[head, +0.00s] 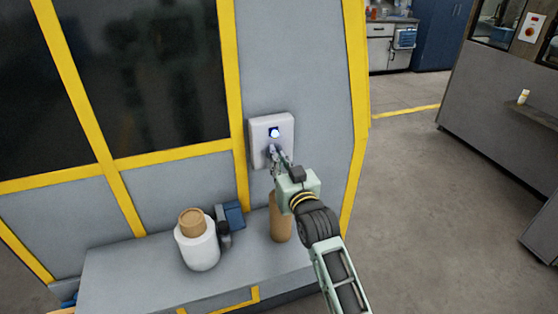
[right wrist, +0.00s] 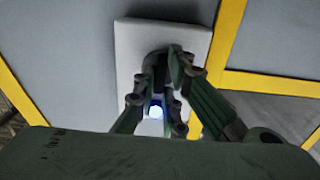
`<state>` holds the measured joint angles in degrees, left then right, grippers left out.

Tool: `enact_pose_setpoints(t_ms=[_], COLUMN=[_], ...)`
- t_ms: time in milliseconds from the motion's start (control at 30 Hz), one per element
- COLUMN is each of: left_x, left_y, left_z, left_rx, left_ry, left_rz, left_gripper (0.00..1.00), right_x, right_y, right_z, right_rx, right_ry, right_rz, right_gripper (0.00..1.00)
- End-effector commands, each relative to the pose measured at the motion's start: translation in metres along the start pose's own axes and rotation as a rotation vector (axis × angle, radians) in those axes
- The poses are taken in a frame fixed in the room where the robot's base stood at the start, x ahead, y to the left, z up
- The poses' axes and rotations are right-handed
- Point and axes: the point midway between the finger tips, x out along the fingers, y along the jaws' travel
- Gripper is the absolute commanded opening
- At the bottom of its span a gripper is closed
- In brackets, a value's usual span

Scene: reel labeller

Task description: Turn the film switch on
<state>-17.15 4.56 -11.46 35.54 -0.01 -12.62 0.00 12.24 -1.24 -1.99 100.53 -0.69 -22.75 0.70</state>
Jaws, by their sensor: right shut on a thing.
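The film switch (head: 256,127) is a pale box on the grey machine panel. A round blue-white light (head: 274,133) glows in its upper part. My right gripper (head: 273,154) is at the lower part of the box, just below the light. In the right wrist view the box (right wrist: 128,50) shows with the lit light (right wrist: 156,112) between the finger links. There my right gripper (right wrist: 165,66) is shut on a dark knob on the box. The fingers partly hide the knob, so its exact angle is hard to tell. My left gripper is not in view.
A grey ledge (head: 125,280) lies below the switch. Yellow frame bars edge the panel. Open floor (head: 420,200) lies to the right.

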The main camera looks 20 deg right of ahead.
Motion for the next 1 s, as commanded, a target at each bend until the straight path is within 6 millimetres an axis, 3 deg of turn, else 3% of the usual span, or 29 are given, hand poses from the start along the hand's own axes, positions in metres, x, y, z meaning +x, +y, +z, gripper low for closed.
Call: enact_pose_setpoints(t_ms=[100,133,333,733,1000], left_x=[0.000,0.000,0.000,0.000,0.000], left_y=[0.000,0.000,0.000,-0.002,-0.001], left_z=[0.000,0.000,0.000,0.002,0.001], left_rx=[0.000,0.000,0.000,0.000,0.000], left_ry=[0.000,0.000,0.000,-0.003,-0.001], left_rz=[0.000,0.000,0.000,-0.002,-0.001], left_gripper=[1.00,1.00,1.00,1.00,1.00], right_x=[0.000,0.000,0.000,-0.006,-0.056], right_y=[-0.001,-0.001,0.000,0.000,0.000], right_z=[0.003,0.003,0.002,0.001,0.002], right_rx=[0.004,0.004,0.002,0.000,0.000], right_ry=[-0.005,-0.005,-0.003,-0.002,-0.003], right_rz=[-0.001,-0.001,-0.001,0.000,-0.001], right_gripper=[0.00,0.11,0.28,0.29,0.29])
